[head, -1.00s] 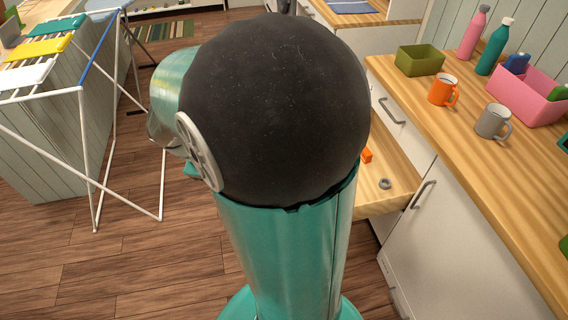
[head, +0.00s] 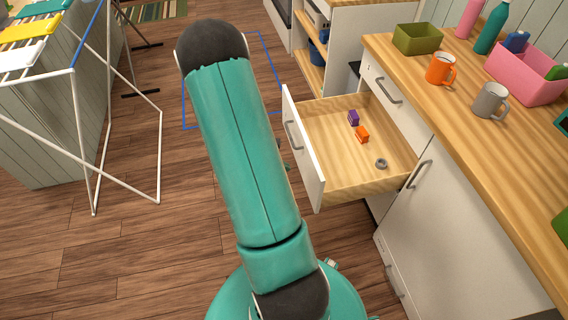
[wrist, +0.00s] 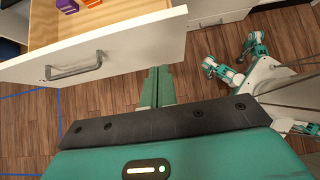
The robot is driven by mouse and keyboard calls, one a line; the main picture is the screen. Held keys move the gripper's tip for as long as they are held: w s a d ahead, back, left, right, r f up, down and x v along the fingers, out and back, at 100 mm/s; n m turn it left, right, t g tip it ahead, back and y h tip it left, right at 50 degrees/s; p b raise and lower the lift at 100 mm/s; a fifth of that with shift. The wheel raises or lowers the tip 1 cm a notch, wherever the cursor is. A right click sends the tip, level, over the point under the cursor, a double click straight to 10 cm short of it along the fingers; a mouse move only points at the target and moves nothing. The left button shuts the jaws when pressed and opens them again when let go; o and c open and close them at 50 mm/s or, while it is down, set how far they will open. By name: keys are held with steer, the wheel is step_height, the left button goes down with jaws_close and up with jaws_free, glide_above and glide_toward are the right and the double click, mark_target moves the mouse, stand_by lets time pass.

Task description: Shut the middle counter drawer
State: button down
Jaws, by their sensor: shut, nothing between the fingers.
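The middle counter drawer (head: 330,170) stands pulled well out of the white counter, below a closed drawer. Its white front (head: 302,150) has a grey bar handle (head: 290,135). Inside lie a purple block (head: 353,118), an orange block (head: 362,134) and a grey ring (head: 381,164). The wrist view shows the drawer front (wrist: 130,47) across the top, with its handle (wrist: 74,70) to the left. My gripper (wrist: 160,72) is shut and empty, its tips close to the drawer front's edge; I cannot tell whether they touch. In the head view my arm hides most of the gripper.
The wooden countertop (head: 455,110) holds an orange mug (head: 440,69), a grey mug (head: 490,101), a green box (head: 417,39) and a pink bin (head: 524,74). A white drying rack (head: 125,130) stands at the left. Wooden floor (head: 130,240) lies clear between.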

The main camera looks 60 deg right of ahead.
mark_target(315, 171)
steer(key=x, duration=0.3)
steer(key=r+x, duration=0.1)
steer(key=x, duration=0.2)
steer(key=s+d+x, duration=0.1)
steer(key=x, duration=0.1)
steer(key=shift+s+d+f, duration=0.1)
steer(key=shift+s+d, duration=0.05)
steer(key=shift+s, duration=0.1)
steer(key=shift+s+d, duration=0.4)
steer(key=shift+d, duration=0.05)
steer(key=shift+d, duration=0.1)
